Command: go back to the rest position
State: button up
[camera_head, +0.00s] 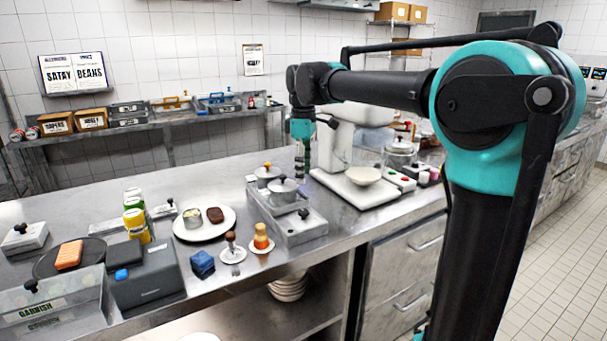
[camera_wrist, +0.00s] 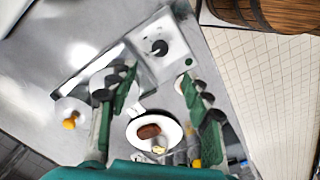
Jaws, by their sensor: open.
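My gripper (camera_head: 302,160) hangs from my raised arm, pointing down above the back of the steel counter, just left of the white stand mixer or scale unit. It is above and apart from the steel unit with lidded pots (camera_head: 284,190). In the wrist view my gripper (camera_wrist: 158,80) has its two green fingers spread apart with nothing between them. Below them the wrist view shows a steel unit with a black knob (camera_wrist: 143,62) and the white plate (camera_wrist: 134,138) with a brown patty (camera_wrist: 149,131).
On the counter (camera_head: 345,226) stand a white plate (camera_head: 182,233) with a brown patty, bottles (camera_head: 135,226), a grey box (camera_head: 150,280), a blue block (camera_head: 203,264) and a bowl (camera_head: 363,176) on a white base. The floor (camera_head: 553,250) at right is clear.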

jog(key=s+d+f+m+t, duration=0.1)
jog(key=s+d+f+m, duration=0.4)
jog(key=d+f, duration=0.4)
jog(key=s+d+f+m+t, duration=0.2)
jog(key=s+d+f+m, duration=0.3)
jog(key=d+f, duration=0.5)
jog(key=shift+s+f+m, duration=0.4)
jog(key=shift+f+m, duration=0.15)
jog(key=shift+m, duration=0.05)
jog(key=s+d+f+m, duration=0.1)
jog(key=s+f, duration=0.1)
jog(key=s, duration=0.1)
jog(key=s+d+f+m, duration=0.2)
jog(key=s+f, duration=0.1)
jog(key=s+d+f+m+t, duration=0.1)
jog(key=s+d+f, duration=0.1)
jog(key=s+f, duration=0.1)
jog(key=shift+d+m, duration=0.1)
jog(key=shift+m, duration=0.3)
